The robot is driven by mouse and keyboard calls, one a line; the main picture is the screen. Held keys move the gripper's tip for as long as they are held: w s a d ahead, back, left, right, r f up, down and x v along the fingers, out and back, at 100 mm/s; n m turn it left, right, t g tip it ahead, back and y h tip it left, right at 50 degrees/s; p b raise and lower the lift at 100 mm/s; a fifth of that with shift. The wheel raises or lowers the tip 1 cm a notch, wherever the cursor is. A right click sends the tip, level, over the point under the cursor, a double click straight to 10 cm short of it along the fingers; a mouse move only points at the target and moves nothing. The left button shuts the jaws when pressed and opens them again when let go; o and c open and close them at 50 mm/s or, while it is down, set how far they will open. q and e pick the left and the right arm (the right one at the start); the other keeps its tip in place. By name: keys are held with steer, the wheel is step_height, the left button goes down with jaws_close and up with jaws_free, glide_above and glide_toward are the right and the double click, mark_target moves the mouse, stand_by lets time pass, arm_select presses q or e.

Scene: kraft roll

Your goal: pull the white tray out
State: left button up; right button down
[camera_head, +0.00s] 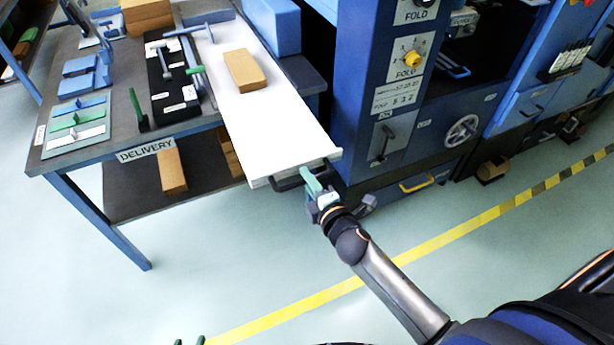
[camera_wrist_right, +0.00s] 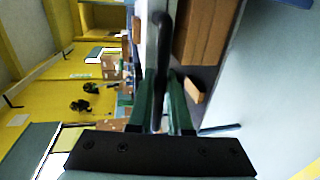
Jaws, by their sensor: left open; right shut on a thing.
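The white tray (camera_head: 268,120) is a long flat board at the right of the table, its near end reaching out over the floor. A brown block (camera_head: 244,70) lies on it. At its near end is a black handle (camera_head: 288,181), which also shows as a dark bar in the right wrist view (camera_wrist_right: 162,50). My right gripper (camera_head: 310,182) has its green fingers on both sides of this handle and is shut on it; the fingers also show in the wrist view (camera_wrist_right: 162,105).
The delivery table (camera_head: 110,145) stands left of the tray, with tools and holders on top and brown blocks on its lower shelf. A blue machine (camera_head: 385,90) stands close on the right. The floor (camera_head: 230,240) in front is clear, crossed by a yellow line.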

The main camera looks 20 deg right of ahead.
steer(key=c, duration=0.8)
jaws_free()
steer(key=shift+c, duration=0.2)
steer(key=v, duration=1.2)
steer(key=shift+s, duration=0.25)
